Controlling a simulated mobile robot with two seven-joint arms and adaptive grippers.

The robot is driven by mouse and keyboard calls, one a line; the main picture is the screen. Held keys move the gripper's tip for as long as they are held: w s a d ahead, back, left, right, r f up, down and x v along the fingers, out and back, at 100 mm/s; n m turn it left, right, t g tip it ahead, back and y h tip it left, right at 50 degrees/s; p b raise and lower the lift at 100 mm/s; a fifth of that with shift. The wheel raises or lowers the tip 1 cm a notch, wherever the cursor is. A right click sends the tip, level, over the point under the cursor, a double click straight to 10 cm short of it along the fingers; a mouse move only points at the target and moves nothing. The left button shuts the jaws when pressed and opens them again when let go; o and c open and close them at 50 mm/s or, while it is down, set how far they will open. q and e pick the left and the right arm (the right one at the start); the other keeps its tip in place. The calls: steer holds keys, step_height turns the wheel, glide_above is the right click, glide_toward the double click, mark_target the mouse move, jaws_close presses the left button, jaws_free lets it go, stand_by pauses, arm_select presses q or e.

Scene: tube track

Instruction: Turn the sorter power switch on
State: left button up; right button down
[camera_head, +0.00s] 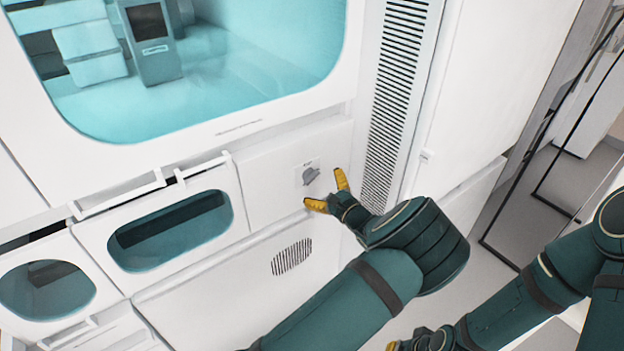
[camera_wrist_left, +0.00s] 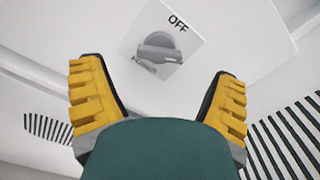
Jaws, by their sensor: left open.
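The sorter power switch (camera_head: 310,175) is a grey rotary knob on a small white plate on the white front panel. In the left wrist view the knob (camera_wrist_left: 160,47) sits below the printed word OFF, with part of another label at its lower left. My left gripper (camera_head: 328,192) is open, its yellow fingers spread just short of the switch. In the left wrist view the knob shows between and beyond the fingertips of my gripper (camera_wrist_left: 159,70), and no contact is seen. Of my right gripper (camera_head: 393,345), only a small yellow part shows at the bottom edge.
A large teal window (camera_head: 215,85) is above the switch. Oval-windowed drawers (camera_head: 170,230) with white handles are at left. Vent slots (camera_head: 292,257) lie below, and a tall slotted grille (camera_head: 392,100) stands right of the switch. Open floor (camera_head: 520,215) shows farther right.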

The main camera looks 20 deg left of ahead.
mark_target(314, 179)
arm_select(q)
steer(key=shift+x, duration=2.65)
steer(key=c, duration=1.2)
